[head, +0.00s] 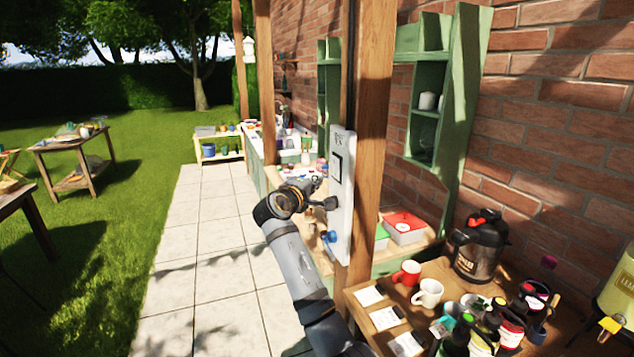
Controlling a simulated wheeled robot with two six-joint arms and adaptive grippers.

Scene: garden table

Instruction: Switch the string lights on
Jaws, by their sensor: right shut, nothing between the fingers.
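A white switch panel (342,205) is fixed upright on the wooden post (373,120), seen almost edge-on. It has a dark square switch (337,168) in its upper part and a small marking above that. My right gripper (315,188) is at the left of the panel, shut and empty, with its tip close to the panel's face. I cannot tell whether it touches. A dark round part shows by the panel below the tip, and a blue knob (329,236) lower down. The string lights cannot be made out. My left gripper is out of view.
A wooden table (362,322) at the lower right holds a red mug (407,273), a white mug (428,293), a black jug (480,245) and several bottles. Green shelves (440,110) stand against the brick wall. The paved path (205,235) at left is clear.

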